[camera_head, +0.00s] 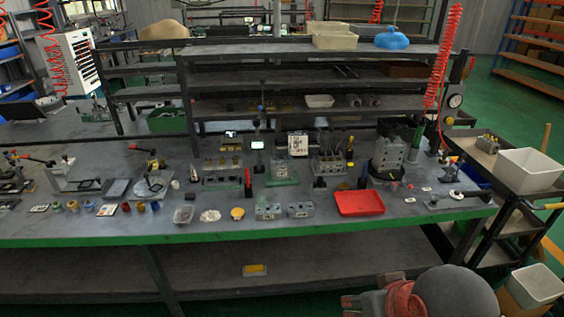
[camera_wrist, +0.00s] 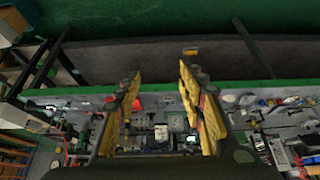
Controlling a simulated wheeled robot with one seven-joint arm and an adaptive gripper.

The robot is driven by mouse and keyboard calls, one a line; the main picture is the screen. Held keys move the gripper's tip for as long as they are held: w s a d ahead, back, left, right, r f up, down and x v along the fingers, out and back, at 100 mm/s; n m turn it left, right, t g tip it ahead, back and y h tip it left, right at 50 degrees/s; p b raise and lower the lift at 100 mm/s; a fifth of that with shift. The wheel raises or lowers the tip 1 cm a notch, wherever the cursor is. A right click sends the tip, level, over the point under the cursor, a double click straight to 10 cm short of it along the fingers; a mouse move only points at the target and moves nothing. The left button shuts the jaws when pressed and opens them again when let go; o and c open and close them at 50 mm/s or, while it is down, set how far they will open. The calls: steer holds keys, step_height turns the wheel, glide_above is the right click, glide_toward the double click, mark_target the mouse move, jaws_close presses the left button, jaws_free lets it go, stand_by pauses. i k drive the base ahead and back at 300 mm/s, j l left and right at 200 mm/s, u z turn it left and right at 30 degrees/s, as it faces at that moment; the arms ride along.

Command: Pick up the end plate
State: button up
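I cannot make out for certain which part is the end plate. Two grey valve blocks with holes, the left one (camera_head: 268,211) and the right one (camera_head: 300,210), sit side by side near the front edge of the workbench (camera_head: 230,232). My gripper (camera_wrist: 160,76) is open and empty, its two yellow fingers wide apart in the wrist view. In the head view, my arm's end is at the bottom right, in front of the bench and away from the parts. The wrist view shows the bench upside down, with its parts small beyond the fingers.
A red tray (camera_head: 360,203) lies right of the blocks. A clear container (camera_head: 184,215) and small dishes lie to their left. Fixtures and a tall grey block stack (camera_head: 390,155) stand farther back, below a shelf rack. A cart with a white bin (camera_head: 531,172) stands at right.

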mark_target(281, 160)
steer(key=i+j, duration=0.15)
steer(key=i, duration=0.55)
steer(key=i+j, duration=0.15)
steer(key=i, duration=0.5)
steer(key=i+j, duration=0.15)
steer(key=i, duration=0.55)
